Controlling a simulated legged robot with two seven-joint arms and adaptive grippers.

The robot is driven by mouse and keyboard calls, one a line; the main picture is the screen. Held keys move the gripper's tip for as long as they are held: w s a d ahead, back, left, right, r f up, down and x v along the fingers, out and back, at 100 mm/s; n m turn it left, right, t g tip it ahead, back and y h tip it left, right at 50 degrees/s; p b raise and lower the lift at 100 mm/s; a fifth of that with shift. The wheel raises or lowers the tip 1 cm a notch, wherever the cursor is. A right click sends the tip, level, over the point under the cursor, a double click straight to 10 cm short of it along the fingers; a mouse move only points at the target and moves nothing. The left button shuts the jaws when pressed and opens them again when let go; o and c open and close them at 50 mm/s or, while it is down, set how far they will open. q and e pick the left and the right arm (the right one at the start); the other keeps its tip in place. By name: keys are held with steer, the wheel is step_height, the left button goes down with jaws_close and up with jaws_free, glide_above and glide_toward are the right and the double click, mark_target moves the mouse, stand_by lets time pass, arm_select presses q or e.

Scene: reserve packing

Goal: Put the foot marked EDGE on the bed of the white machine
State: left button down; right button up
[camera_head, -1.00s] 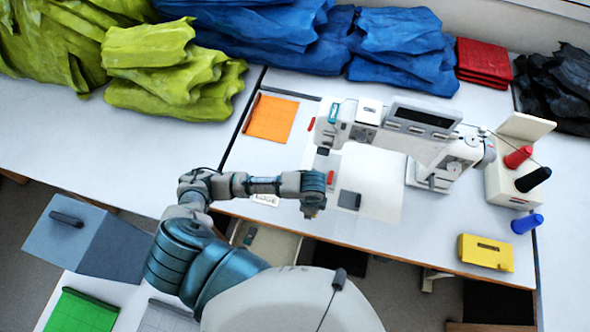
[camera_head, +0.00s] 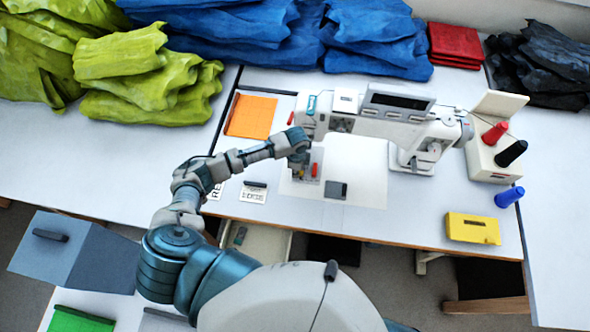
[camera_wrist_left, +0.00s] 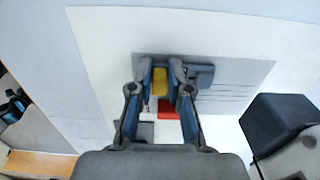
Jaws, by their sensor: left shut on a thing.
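The white machine (camera_head: 375,122) stands at the back of the table, and its bed (camera_head: 360,165) reaches toward me. My left gripper (camera_head: 301,160) is under the machine's left end, over the bed. In the left wrist view my left gripper (camera_wrist_left: 160,75) is shut on a small yellow foot (camera_wrist_left: 160,82), over or on a grey lined plate (camera_wrist_left: 235,85); I cannot tell whether it touches. No mark is readable on the foot. A red piece (camera_head: 315,170) lies beside it on the bed, also seen in the wrist view (camera_wrist_left: 168,108). My right gripper is not in view.
A card marked EDGE (camera_head: 253,195) lies left of the bed, with another lettered card (camera_head: 216,190) beside it. A dark grey block (camera_head: 336,190) sits at the bed's front. An orange sheet (camera_head: 251,116), thread spools (camera_head: 495,132) and a yellow box (camera_head: 472,228) stand around.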

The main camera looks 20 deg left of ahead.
arm_select(q)
steer(key=shift+d, duration=0.45)
steer(key=shift+f, duration=0.1)
steer(key=c, duration=1.2)
jaws_free()
steer(key=shift+a, duration=0.25)
steer(key=shift+o, duration=0.4)
steer(key=shift+a, duration=0.25)
steer(key=shift+a+f, duration=0.15)
steer(key=shift+a, duration=0.1)
steer(key=shift+d+r, duration=0.15)
steer(key=shift+r, duration=0.15)
step_height(320, 180, up, 12)
steer(key=shift+d, duration=0.25)
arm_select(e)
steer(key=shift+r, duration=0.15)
arm_select(q)
steer(key=shift+f, duration=0.1)
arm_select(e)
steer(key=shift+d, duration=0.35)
